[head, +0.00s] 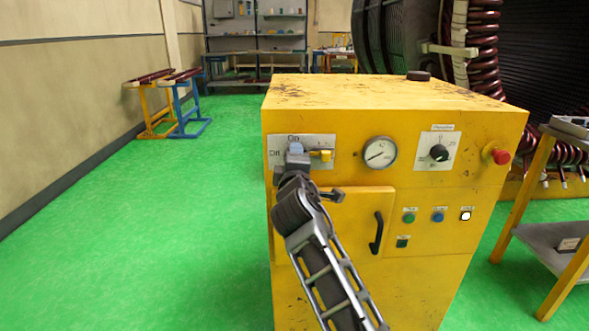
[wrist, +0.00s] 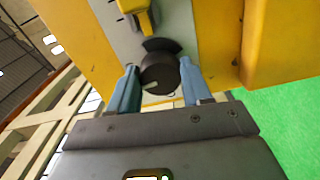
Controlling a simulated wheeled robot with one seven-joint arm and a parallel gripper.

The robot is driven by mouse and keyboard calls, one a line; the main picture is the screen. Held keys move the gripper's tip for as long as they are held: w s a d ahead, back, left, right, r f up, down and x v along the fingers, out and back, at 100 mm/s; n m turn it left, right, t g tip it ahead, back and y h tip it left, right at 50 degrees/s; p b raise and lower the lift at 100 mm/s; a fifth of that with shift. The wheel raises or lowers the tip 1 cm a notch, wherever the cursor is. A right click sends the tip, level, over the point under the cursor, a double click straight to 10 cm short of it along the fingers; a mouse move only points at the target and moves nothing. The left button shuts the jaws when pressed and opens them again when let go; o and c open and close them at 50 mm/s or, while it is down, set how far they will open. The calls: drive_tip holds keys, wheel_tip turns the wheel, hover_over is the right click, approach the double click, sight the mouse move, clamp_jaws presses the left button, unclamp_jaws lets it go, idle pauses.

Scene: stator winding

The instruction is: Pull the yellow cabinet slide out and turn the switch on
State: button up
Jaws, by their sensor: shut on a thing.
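The yellow cabinet (head: 390,96) stands in front of me, with a light On/Off switch plate at its upper left. My gripper (head: 296,150) is at this plate and hides the switch in the head view. In the wrist view, the blue fingers of my gripper (wrist: 159,68) are shut on the round black switch knob (wrist: 158,76), one on each side. A white mark on the knob points toward the lower left of that view. The yellow slide (head: 321,155) sits just right of my gripper. In the wrist view, the slide (wrist: 140,14) is above the knob, apart from the fingers.
A gauge (head: 379,152), a black selector (head: 439,153) and a red button (head: 500,156) are farther right on the panel. A door with a black handle (head: 376,232) is below. A shelved trolley (head: 545,235) stands at right. Green floor at left is open.

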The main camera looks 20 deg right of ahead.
drive_tip(key=shift+f+m+b, duration=0.15)
drive_tip(key=shift+m+b, duration=0.25)
drive_tip(key=shift+m, duration=0.2)
drive_tip(key=o, duration=1.1)
drive_tip(key=shift+c, duration=0.2)
drive_tip(key=v, duration=0.7)
drive_tip(key=shift+s, duration=0.4)
